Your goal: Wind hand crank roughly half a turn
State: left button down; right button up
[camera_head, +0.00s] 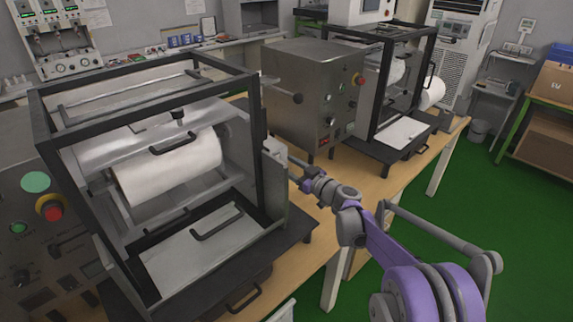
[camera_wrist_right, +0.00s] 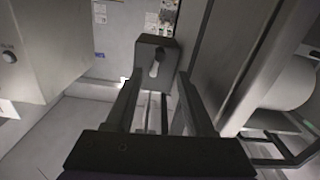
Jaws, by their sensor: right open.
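My left gripper is not in view.
The framed machine holds a white roll (camera_head: 168,168). A steel control box (camera_head: 312,85) stands close behind my right gripper, and another framed machine (camera_head: 405,90) is beyond it. The wooden table (camera_head: 310,215) has a narrow bare strip. Green floor (camera_head: 440,215) is open at right.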

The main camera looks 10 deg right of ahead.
jog(key=shift+w, duration=0.1)
jog(key=shift+c, duration=1.1)
jog(key=shift+w+d+m, duration=0.2)
jog(key=shift+m, duration=0.2)
jog(key=shift+c, duration=1.2)
jog(key=w+d+m, duration=0.1)
jog(key=m, duration=0.2)
jog(key=w+d+m+g+y, duration=0.1)
jog(key=m, duration=0.1)
jog(key=shift+w+d+r, duration=0.15)
jog(key=shift+w+d, duration=0.15)
jog(key=shift+d, duration=0.05)
grip_shut()
jog(key=w+d+m+g+y, duration=0.2)
jog(key=d+m, duration=0.3)
jog(key=m, duration=0.4)
jog(key=w+a, duration=0.4)
jog(key=a, duration=0.7)
jog(key=shift+p, duration=0.35)
jog(key=shift+s, duration=0.1)
